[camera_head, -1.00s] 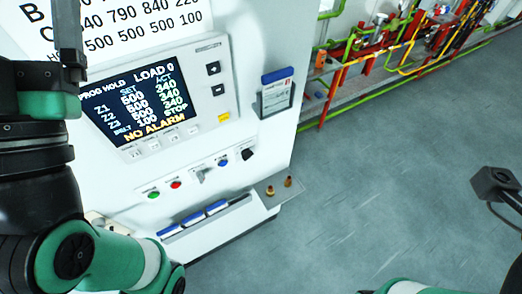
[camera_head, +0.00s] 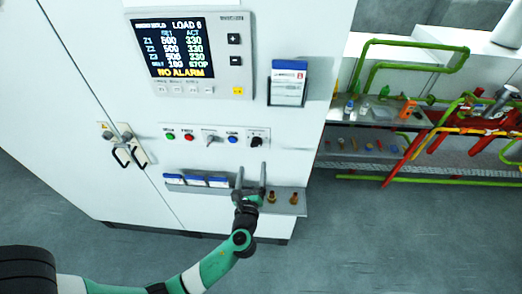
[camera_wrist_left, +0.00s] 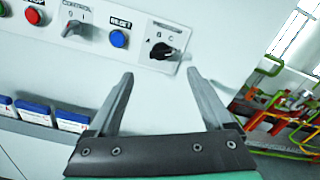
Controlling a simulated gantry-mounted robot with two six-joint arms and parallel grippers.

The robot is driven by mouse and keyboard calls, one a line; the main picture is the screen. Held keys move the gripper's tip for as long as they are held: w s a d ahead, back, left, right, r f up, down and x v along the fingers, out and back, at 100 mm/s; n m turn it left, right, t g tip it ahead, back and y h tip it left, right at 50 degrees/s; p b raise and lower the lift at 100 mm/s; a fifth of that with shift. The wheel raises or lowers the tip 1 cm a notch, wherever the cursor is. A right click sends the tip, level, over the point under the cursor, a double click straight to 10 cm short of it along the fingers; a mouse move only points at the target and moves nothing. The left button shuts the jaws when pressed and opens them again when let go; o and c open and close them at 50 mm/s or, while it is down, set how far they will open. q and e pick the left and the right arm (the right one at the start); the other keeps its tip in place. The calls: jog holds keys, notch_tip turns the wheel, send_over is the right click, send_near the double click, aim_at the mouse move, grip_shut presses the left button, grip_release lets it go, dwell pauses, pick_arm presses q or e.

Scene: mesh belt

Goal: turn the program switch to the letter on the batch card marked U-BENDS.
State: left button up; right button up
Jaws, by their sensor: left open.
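The program switch (camera_head: 256,142) is a black knob at the right end of the control row on the white cabinet. In the left wrist view the switch (camera_wrist_left: 162,51) has small letters around it; I cannot tell which one it points to. My left gripper (camera_head: 250,176) is open and empty just below the switch, and its fingers (camera_wrist_left: 160,80) are apart from it. Blue-topped batch cards (camera_head: 195,181) stand in a low rack left of the gripper; their writing is too small to read. A blue-topped card (camera_head: 288,82) sits in a holder above right. My right gripper is out of view.
Left of the switch are a blue reset button (camera_head: 233,139), a control lever switch (camera_head: 210,138), a red button (camera_head: 189,137) and a green one (camera_head: 171,136). A shelf (camera_head: 287,208) with two brass pieces juts out beside the gripper. A display (camera_head: 175,47) is above.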

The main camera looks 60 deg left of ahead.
aim_at(256, 145)
pick_arm(q)
jog(key=x, duration=1)
jog(key=shift+w+a+r+b, duration=0.1)
jog(key=shift+w+a+b, duration=0.1)
jog(key=shift+a+b, duration=0.2)
jog(key=shift+d, duration=0.1)
grip_shut()
